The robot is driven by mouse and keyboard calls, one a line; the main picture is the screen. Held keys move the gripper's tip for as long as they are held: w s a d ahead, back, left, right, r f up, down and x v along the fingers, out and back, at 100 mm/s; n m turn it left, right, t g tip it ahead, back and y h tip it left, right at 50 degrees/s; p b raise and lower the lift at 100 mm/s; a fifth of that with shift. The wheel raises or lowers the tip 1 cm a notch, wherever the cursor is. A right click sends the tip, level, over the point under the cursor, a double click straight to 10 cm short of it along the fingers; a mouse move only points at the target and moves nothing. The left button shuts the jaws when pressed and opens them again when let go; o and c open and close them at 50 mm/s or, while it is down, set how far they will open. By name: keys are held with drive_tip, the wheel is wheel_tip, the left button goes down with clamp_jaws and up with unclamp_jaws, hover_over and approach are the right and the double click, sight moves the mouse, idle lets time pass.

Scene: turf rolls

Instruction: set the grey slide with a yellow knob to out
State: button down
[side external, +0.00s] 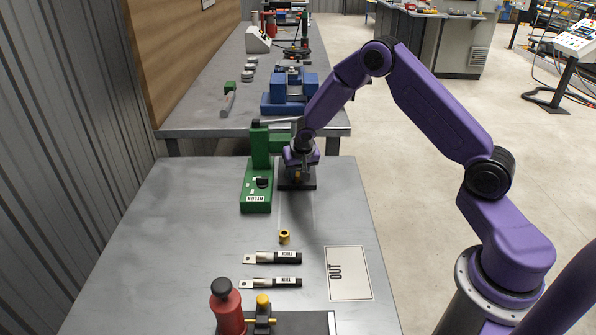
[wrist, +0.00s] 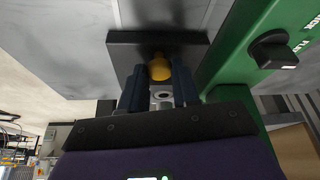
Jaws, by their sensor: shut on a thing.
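The grey slide (wrist: 125,50) is a dark block with a yellow knob (wrist: 160,68) on it. In the side view the slide (side external: 297,186) sits right beside the green unit, on the bench. My gripper (side external: 297,173) is over it, pointing down. In the wrist view my gripper (wrist: 160,88) has its two dark fingers on either side of the yellow knob, shut on it. The fingers and wrist hide part of the knob and slide. A pale plate marked OUT (side external: 354,285) lies flat on the bench, nearer the camera and to the right.
The green unit (side external: 256,193) with a black knob stands close left of my gripper. A small brass cylinder (side external: 284,237), two dark-handled tools (side external: 285,258), a red bottle (side external: 228,310) and another yellow-knobbed fixture (side external: 263,301) lie nearer the camera. A blue machine (side external: 283,103) stands behind.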

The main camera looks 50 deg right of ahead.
drive_tip(key=s+a, duration=1.2)
drive_tip(key=shift+s+a, duration=0.1)
drive_tip(key=shift+a, duration=0.05)
drive_tip(key=c, duration=0.9)
unclamp_jaws()
drive_tip(key=shift+c, duration=0.2)
drive_tip(key=shift+o, duration=0.6)
drive_tip(key=shift+s+r, duration=0.1)
drive_tip(key=shift+r, duration=0.45)
drive_tip(key=v, duration=1.6)
drive_tip(key=shift+s, duration=0.15)
drive_tip(key=shift+s+a+r, duration=0.1)
